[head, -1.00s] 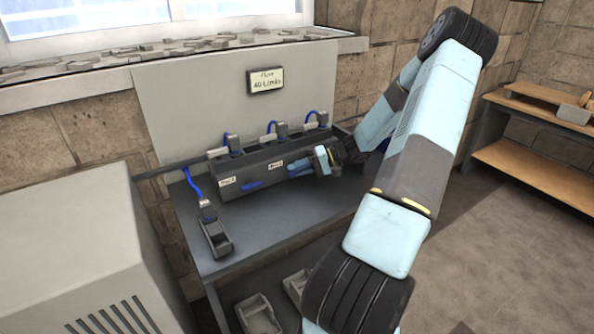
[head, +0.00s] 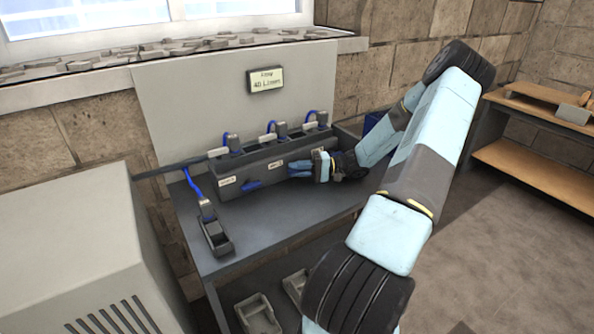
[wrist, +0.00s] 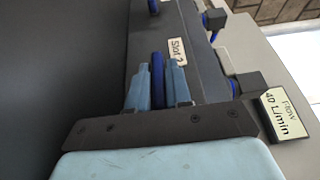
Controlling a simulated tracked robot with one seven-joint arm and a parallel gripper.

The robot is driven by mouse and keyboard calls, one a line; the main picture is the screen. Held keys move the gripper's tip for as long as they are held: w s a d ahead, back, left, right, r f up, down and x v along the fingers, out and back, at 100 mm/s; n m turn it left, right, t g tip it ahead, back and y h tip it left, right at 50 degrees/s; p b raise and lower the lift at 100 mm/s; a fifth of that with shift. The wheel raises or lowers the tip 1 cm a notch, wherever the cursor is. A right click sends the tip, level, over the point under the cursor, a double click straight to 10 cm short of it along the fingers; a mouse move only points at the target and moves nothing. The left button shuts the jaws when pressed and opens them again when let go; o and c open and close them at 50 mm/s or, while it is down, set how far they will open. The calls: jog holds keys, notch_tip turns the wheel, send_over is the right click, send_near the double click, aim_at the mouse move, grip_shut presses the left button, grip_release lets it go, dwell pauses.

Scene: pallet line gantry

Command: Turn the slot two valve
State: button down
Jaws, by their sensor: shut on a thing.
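The slot two valve is a blue handle (wrist: 157,75) beside the "Slot 2" label (wrist: 177,48) on the dark valve box. My gripper (wrist: 158,88) is shut on this handle, with one light blue finger on each side. In the head view my gripper (head: 297,168) reaches in from the right at the box front, just right of the slot two label (head: 275,165), and its fingers hide most of the handle. Another blue valve handle (head: 252,184) is in plain view to the left, beside the slot one label (head: 228,182).
A flow display (head: 266,80) reading about 40 L/min hangs above the box. Blue hoses and plugs line the box top. A dark holder (head: 217,238) with a cabled plug stands on the bench at left. Grey trays (head: 258,315) lie below. The front bench top is clear.

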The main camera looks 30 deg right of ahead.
jog(key=shift+s+d+f, duration=0.1)
jog(key=shift+d+f, duration=0.1)
jog(key=c, duration=1.1)
grip_release()
jog(key=shift+a, duration=0.1)
jog(key=shift+r, duration=0.1)
